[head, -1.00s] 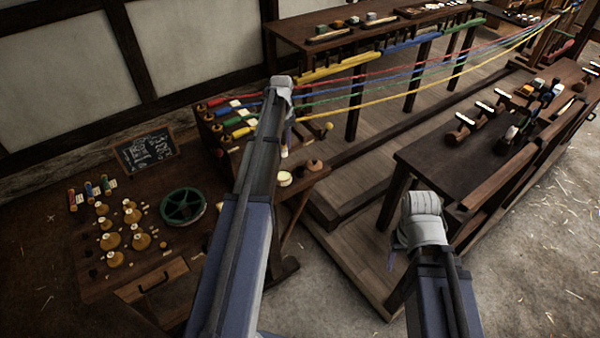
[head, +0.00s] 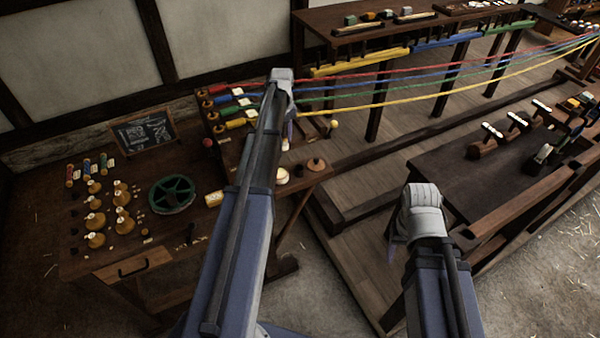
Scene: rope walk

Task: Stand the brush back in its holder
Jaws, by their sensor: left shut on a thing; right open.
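My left gripper (head: 288,128) is over the small dark bench at the head of the ropes. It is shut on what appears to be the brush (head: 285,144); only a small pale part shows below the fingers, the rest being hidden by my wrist. A round pot with a pale top (head: 282,176) stands on the bench just below it, beside a brown disc with a knob (head: 316,164). I cannot tell which thing is the brush's holder. My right gripper (head: 394,240) is open, in front of the dark table at right, its fingers mostly hidden.
Coloured ropes (head: 400,76) run from the bench to the far right. The left table (head: 75,250) carries a green wheel (head: 171,194), several brass-coloured pieces and a chalkboard (head: 145,130). A dark worktable (head: 450,170) stands at right. Straw-strewn floor (head: 315,290) lies open in front.

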